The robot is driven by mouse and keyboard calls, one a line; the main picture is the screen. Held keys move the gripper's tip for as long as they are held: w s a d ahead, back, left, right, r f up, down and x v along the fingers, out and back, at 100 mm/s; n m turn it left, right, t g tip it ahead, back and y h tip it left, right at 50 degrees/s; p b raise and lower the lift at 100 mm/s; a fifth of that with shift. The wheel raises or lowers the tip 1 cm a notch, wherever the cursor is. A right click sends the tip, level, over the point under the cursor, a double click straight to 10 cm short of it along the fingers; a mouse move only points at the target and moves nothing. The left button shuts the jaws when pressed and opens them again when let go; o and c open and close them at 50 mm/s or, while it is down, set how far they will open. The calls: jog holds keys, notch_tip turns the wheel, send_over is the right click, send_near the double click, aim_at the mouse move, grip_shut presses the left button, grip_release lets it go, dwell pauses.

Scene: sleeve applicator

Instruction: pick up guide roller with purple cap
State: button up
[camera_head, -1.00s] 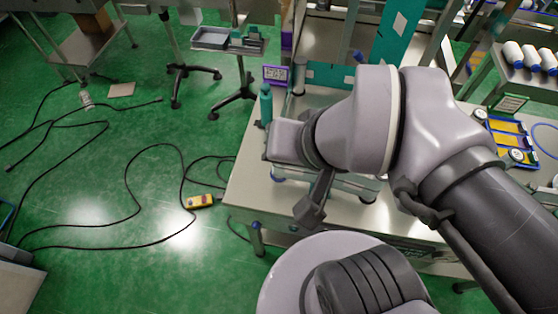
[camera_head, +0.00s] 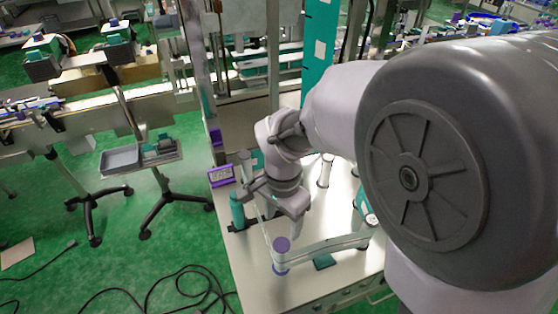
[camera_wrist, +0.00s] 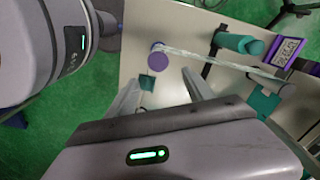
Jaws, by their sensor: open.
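The guide roller with a purple cap (camera_head: 281,245) stands upright near the table's front left part. Its round cap also shows in the wrist view (camera_wrist: 157,60), with a clear film strip (camera_wrist: 205,60) running right from it. My gripper (camera_head: 259,200) is open and empty above the table, behind the roller in the head view. In the wrist view, the cap lies just beyond the gap between my two spread fingers (camera_wrist: 161,75). The fingers do not close on it, and its lower part is mostly hidden there.
A teal block (camera_head: 323,262) lies right of the roller. Another upright roller (camera_head: 327,171) stands farther back. A tray stand (camera_head: 123,158) is on the floor left.

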aim_at(282, 242)
notch_tip(282, 242, down, 10)
jog(key=b, duration=0.3)
jog(key=shift+r, duration=0.15)
jog(key=f+b, duration=0.1)
jog(key=f, duration=0.1)
jog(key=f+b, duration=0.1)
jog(key=f, duration=0.1)
jog(key=f+b, duration=0.1)
jog(key=shift+s+a+f, duration=0.1)
jog(key=shift+s+f, duration=0.15)
jog(key=shift+f, duration=0.15)
jog(key=shift+r, duration=0.1)
grip_shut()
